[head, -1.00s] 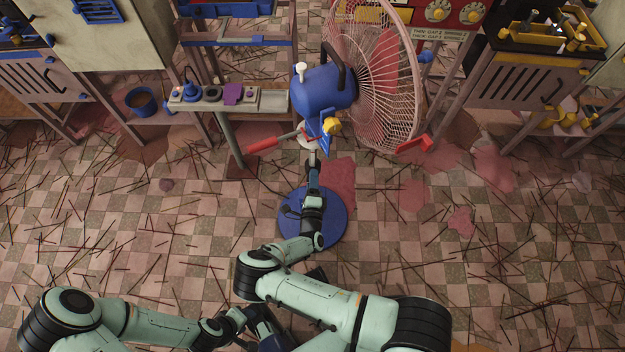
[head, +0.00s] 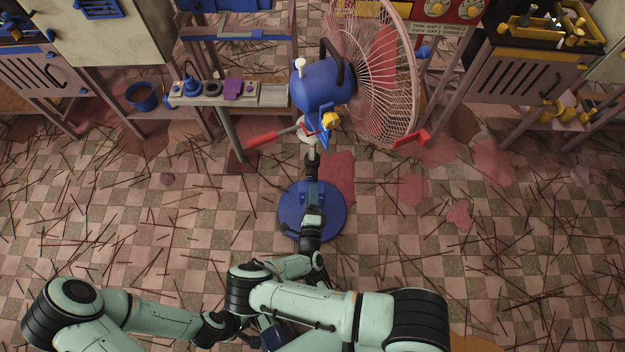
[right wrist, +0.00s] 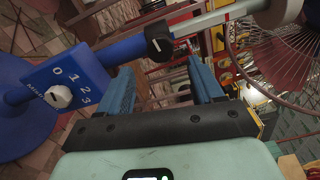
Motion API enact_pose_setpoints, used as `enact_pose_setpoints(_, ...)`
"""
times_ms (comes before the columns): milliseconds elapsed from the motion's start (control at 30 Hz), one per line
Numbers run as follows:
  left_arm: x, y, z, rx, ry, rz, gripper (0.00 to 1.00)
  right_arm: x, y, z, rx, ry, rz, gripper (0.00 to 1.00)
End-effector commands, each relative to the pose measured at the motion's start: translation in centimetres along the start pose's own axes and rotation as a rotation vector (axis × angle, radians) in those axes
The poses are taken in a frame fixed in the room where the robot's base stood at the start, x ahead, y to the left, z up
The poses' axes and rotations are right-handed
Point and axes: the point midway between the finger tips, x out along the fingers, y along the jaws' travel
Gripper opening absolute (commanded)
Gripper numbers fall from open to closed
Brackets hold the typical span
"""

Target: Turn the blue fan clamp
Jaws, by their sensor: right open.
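The fan's stand shows in the right wrist view as a blue pole (right wrist: 118,52) meeting a thinner grey rod. At the joint sits a dark clamp knob (right wrist: 158,43) with a white mark. My right gripper (right wrist: 160,70) is open and empty; the knob lies ahead, between its two blue fingers in the picture, with no clear contact. In the head view my right gripper (head: 312,186) is above the fan's round blue base (head: 334,215) and hides part of the pole. My left gripper is mostly hidden behind my right arm; its jaws cannot be made out.
A blue panel (right wrist: 68,88) numbered 0 to 3 with a white dial is beside the pole. The blue fan body (head: 322,85) and wire cage (head: 388,85) stand above. A red handle (head: 262,140) juts left. Thin sticks litter the tiled floor; workbenches line the back.

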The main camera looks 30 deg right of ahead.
Motion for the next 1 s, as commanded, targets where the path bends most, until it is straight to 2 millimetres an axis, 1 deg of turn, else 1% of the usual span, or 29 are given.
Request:
enact_pose_setpoints(33,-0.2,0.1,0.2,0.001,-0.006,0.0,0.43,-1.2,-0.1,0.0,-0.002,-0.001,0.002,0.66)
enact_pose_setpoints(100,-0.3,0.1,0.5,0.001,-0.012,0.0,0.43,-2.5,-0.1,0.0,-0.001,-0.001,0.001,0.66)
enact_pose_setpoints(200,-0.4,0.2,0.7,0.002,-0.018,0.0,0.43,-4.1,0.0,0.0,-0.001,0.0,0.001,0.66)
enact_pose_setpoints(333,-0.5,0.2,0.7,0.002,-0.02,0.0,0.43,-5.3,0.0,0.0,-0.001,0.001,0.001,0.66)
enact_pose_setpoints(500,-0.5,0.2,0.8,0.002,-0.021,0.0,0.43,-5.7,0.1,-0.1,-0.001,0.002,0.001,0.66)
enact_pose_setpoints(1000,-0.5,0.2,0.8,0.002,-0.021,0.0,0.43,-5.7,0.0,-0.1,0.0,0.006,0.002,0.66)
